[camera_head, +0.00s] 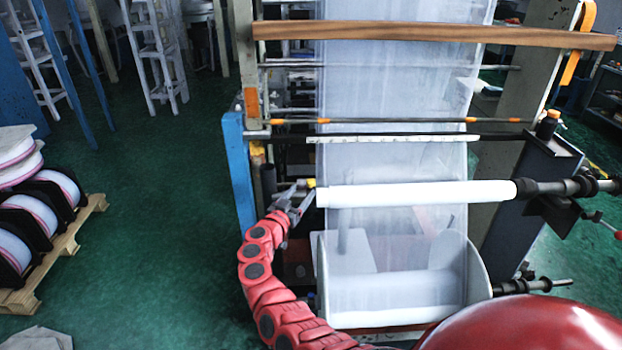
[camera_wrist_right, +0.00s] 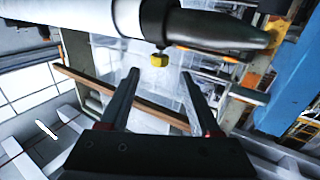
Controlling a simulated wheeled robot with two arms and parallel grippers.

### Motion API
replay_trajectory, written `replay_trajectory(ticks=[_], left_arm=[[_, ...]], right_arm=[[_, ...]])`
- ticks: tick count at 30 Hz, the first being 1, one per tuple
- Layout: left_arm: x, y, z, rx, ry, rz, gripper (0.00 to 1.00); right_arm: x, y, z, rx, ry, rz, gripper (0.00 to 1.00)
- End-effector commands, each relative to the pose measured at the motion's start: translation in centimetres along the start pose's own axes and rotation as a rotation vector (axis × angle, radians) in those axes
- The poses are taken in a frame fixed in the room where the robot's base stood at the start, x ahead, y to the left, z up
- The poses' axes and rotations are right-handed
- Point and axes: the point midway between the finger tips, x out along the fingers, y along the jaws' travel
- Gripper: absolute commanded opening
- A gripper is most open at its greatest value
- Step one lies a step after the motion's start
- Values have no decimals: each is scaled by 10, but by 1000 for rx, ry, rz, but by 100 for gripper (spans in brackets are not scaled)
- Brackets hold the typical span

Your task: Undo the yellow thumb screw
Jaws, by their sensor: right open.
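The yellow thumb screw (camera_wrist_right: 159,59) shows in the right wrist view, on a black collar (camera_wrist_right: 158,22) at the end of a white roll (camera_wrist_right: 85,14). In the head view a small yellow spot (camera_head: 311,183) sits at the left end of the white roll (camera_head: 420,193). My right gripper (camera_head: 303,191) is close to that end. In the wrist view my right gripper (camera_wrist_right: 160,74) is open and empty. The screw appears just beyond its fingertips, roughly midway between them. I cannot tell the exact gap. My left gripper is not in view.
A blue post (camera_head: 238,170) stands left of my right gripper. A wooden bar (camera_head: 430,34) crosses the frame higher up. Clear film hangs behind the roll. A pallet (camera_head: 70,247) with reels stands at the left; the green floor between is clear.

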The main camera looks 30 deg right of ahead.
Motion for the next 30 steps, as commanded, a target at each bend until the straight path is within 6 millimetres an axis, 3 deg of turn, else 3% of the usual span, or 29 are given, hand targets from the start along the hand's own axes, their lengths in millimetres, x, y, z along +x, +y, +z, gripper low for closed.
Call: replay_trajectory(ticks=[7, 12, 26, 30], left_arm=[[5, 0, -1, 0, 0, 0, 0], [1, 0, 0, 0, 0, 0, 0], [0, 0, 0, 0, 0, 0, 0], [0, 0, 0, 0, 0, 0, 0]], right_arm=[[42, 1, -3, -4, 3, 3, 64], [58, -1, 0, -6, 3, -3, 64], [69, 2, 2, -1, -2, 2, 64], [69, 2, 1, -1, -1, 2, 42]])
